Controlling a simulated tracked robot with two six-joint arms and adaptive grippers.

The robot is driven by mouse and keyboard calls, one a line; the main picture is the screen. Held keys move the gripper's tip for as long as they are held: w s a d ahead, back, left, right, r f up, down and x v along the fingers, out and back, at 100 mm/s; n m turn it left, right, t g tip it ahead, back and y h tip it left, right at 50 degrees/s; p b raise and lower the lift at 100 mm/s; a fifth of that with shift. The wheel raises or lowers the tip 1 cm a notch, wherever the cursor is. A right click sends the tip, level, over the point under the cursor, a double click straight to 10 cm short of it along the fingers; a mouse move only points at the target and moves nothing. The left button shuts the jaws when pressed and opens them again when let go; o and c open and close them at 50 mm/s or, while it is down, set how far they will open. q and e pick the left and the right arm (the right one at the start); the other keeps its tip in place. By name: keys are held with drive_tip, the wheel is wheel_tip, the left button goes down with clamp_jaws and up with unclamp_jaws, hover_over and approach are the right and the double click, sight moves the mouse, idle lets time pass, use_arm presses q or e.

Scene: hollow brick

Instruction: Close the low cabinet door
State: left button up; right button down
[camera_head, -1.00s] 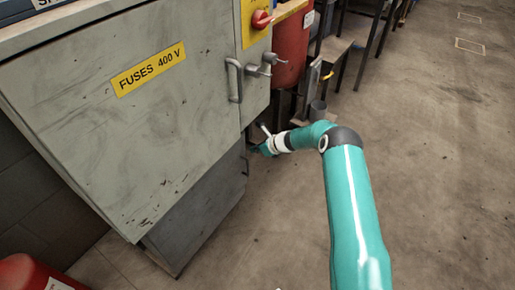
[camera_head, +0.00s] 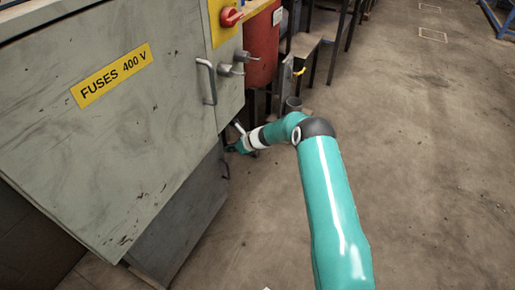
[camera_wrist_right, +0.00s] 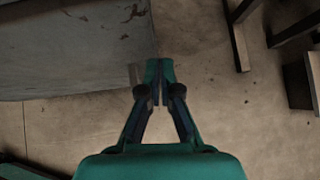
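The low cabinet door (camera_head: 180,225) is a dark grey panel under the larger pale upper door, in the head view. A small dark handle (camera_head: 225,165) shows near its right edge. How far it stands open is unclear. My right gripper (camera_head: 236,148) is low at the door's upper right edge, partly hidden by its own wrist. In the right wrist view my right gripper (camera_wrist_right: 158,74) has its fingertips together with nothing visible between them. A grey panel (camera_wrist_right: 75,50) lies just left of the fingertips; contact cannot be told. My left gripper is not in view.
The upper door (camera_head: 130,150) carries a yellow "FUSES 400 V" label (camera_head: 110,76) and a protruding handle (camera_head: 207,82). A red cylinder (camera_head: 262,45) and metal stands (camera_head: 305,45) are behind my right gripper. Open concrete floor (camera_head: 430,160) lies to the right.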

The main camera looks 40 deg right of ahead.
drive_tip(key=s+d+f+p+v, duration=0.1)
drive_tip(key=d+f+v, duration=0.1)
drive_tip(key=v, duration=1)
drive_tip(key=s+a+f+m+g+y, duration=0.1)
drive_tip(key=s+a+f+m, duration=0.15)
drive_tip(key=a+m, duration=0.55)
drive_tip(key=s+a+f+m+g+y, duration=0.1)
drive_tip(key=s+a+f+m, duration=0.15)
drive_tip(key=a+m, duration=0.55)
drive_tip(key=s+a+f+m+g+y, duration=0.1)
drive_tip(key=s+a+f+m, duration=0.15)
drive_tip(key=a+m, duration=0.55)
drive_tip(key=s+a+f+m+g+h, duration=0.1)
drive_tip(key=s+a+f+m+g, duration=0.15)
drive_tip(key=s+a+m, duration=0.5)
drive_tip(key=s+a+f+m+g, duration=0.2)
drive_tip(key=s+a+m+g, duration=0.15)
drive_tip(key=s+m, duration=0.75)
wheel_tip(320, 180, up, 27)
drive_tip(key=s+n+p, duration=0.1)
drive_tip(key=s+p, duration=0.1)
drive_tip(key=p, duration=2.5)
drive_tip(key=shift+a+p, duration=0.3)
drive_tip(key=shift+a, duration=0.05)
drive_tip(key=shift+r+n, duration=0.15)
drive_tip(key=shift+n, duration=0.1)
